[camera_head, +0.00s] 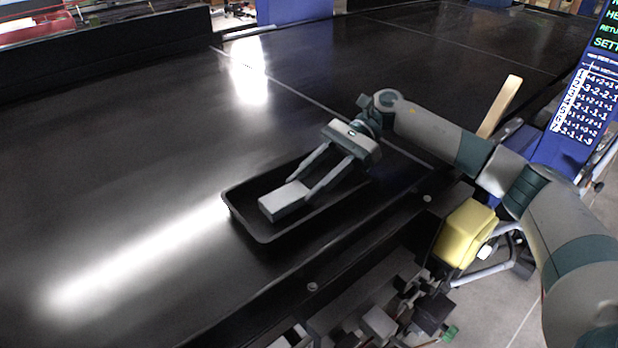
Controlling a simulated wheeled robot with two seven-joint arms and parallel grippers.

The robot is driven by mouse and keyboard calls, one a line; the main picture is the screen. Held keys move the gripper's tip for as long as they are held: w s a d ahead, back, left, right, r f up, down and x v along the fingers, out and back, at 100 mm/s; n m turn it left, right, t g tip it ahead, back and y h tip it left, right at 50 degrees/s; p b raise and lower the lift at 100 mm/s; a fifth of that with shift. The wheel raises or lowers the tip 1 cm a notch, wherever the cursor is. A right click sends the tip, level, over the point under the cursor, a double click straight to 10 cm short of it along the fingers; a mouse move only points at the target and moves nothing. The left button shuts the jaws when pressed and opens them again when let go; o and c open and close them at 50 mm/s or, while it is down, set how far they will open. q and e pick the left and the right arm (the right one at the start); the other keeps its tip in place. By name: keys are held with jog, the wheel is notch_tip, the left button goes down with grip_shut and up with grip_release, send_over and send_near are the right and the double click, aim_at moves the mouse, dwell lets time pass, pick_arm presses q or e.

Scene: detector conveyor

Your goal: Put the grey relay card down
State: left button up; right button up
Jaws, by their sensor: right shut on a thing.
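The grey relay card (285,201) is a small light-grey block at the left end of a black tray (266,238) on the dark conveyor. My right gripper (300,185) comes in from the right and is shut on the card, with its fingers reaching down over the tray. The card is inside the tray's outline; I cannot tell whether it touches the tray floor. My left gripper is not in view.
The black conveyor (130,160) is wide and clear left of the tray. A yellow block (464,233) and several machine parts lie below the conveyor's near edge. A blue panel with a screen (583,105) stands at the right.

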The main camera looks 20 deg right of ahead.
jog(key=shift+f, duration=0.15)
jog(key=o, duration=1.1)
jog(key=shift+r, duration=0.25)
jog(key=b+v, duration=0.3)
jog(key=v, duration=0.1)
jog(key=shift+w+d+f, duration=0.1)
jog(key=shift+f, duration=0.25)
jog(key=b+v, duration=0.3)
jog(key=v, duration=0.3)
jog(key=shift+d+r, duration=0.25)
jog(key=shift+w+d+r, duration=0.2)
jog(key=shift+d+r, duration=0.15)
jog(key=shift+d, duration=0.2)
